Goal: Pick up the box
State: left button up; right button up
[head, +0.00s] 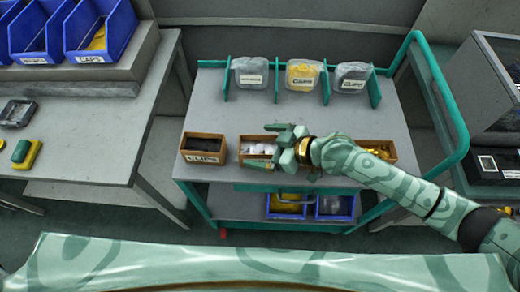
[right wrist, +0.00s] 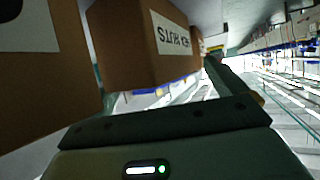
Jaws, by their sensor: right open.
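Three small brown open-top boxes stand in a row along the cart's near edge in the head view. The middle box (head: 245,160) holds pale, shiny contents. The right box (head: 391,150) holds brass-coloured contents and is partly covered by my right arm. My right gripper (head: 258,146) is open at the middle box, its fingers pointing left; contact cannot be told. In the right wrist view, a brown box (right wrist: 125,45) with an upside-down label, seemingly ending in NUTS, is close by. Another brown box (right wrist: 45,90) fills the left.
The grey cart top (head: 290,115) has bare room behind the boxes. Clear labelled bins (head: 303,75) stand at its back between green dividers. A green rail (head: 445,95) rises on the right. Blue bins (head: 335,207) sit on the lower shelf. A grey workbench (head: 90,120) stands left.

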jog(key=c, duration=1.4)
